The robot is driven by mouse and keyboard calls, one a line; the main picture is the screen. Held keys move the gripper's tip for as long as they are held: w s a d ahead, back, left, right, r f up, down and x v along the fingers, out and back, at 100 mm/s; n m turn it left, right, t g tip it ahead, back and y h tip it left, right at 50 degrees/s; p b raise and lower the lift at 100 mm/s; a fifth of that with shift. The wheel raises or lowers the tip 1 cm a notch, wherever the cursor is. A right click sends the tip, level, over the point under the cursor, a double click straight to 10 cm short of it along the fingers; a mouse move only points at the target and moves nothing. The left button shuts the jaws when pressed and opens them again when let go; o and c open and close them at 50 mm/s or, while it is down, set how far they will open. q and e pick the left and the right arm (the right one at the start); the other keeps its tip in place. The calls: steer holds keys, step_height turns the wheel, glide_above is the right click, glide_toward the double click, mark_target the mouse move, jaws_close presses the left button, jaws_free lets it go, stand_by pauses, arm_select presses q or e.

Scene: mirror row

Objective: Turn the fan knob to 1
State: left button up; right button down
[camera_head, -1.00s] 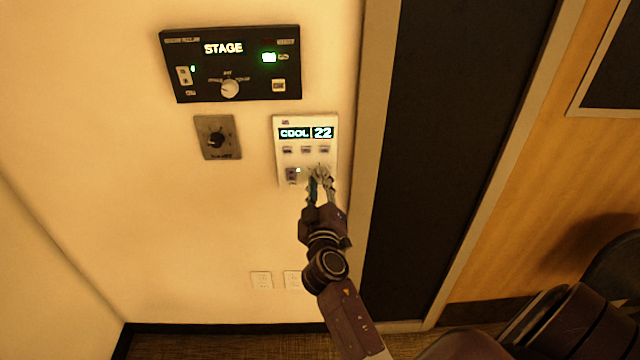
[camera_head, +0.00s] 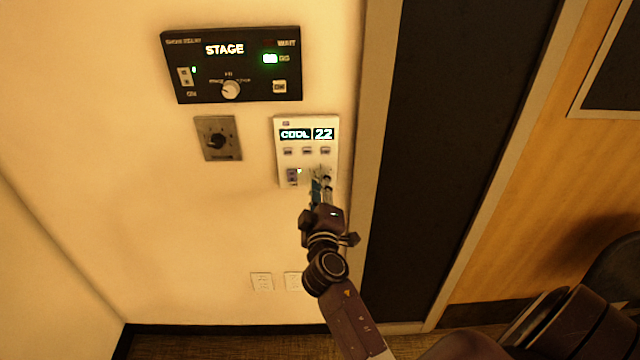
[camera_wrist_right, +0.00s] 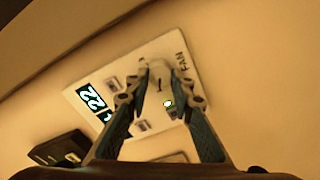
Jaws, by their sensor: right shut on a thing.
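The fan knob (camera_wrist_right: 158,77) is a small white knob near the lower right corner of the white thermostat panel (camera_head: 307,133), beside the printed word FAN in the right wrist view. My right gripper (camera_wrist_right: 160,75) has its fingers on either side of the knob and is shut on it. In the head view my right gripper (camera_head: 322,177) covers the knob, so its setting cannot be read there. The panel display (camera_head: 306,134) reads COOL 22. A small lit rocker switch (camera_head: 293,176) sits left of the knob. My left gripper is not in view.
A black panel (camera_head: 200,60) reading STAGE, with a white knob (camera_head: 230,90), is mounted above left. A grey plate with a dark knob (camera_head: 217,140) is left of the thermostat. Wall sockets (camera_head: 262,281) are below. A dark vertical panel (camera_head: 440,150) stands to the right.

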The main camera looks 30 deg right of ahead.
steer(key=shift+r, duration=0.1)
steer(key=c, duration=1.7)
jaws_free()
steer(key=shift+d, duration=0.1)
